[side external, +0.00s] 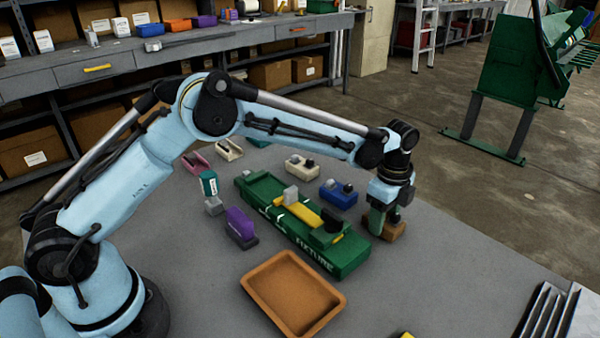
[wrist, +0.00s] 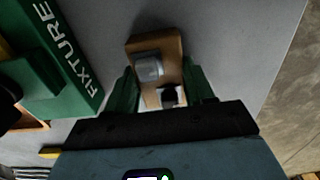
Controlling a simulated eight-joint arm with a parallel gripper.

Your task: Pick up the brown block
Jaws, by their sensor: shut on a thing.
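The brown block (side external: 393,230) is on the grey table just right of the green fixture, under my gripper (side external: 384,222). In the wrist view the brown block (wrist: 171,48) lies between the two green fingers of my gripper (wrist: 160,88), which are shut on its near part. A grey piece and a small black piece sit on top of the block. In the side view my arm's end hides part of the block, and I cannot tell whether it is clear of the table.
The green fixture (side external: 345,262) with a yellow part lies close left of the gripper. An orange-brown tray (side external: 264,278) stands in front. Blue (side external: 338,194), purple (side external: 240,226) and white (side external: 301,167) blocks lie around.

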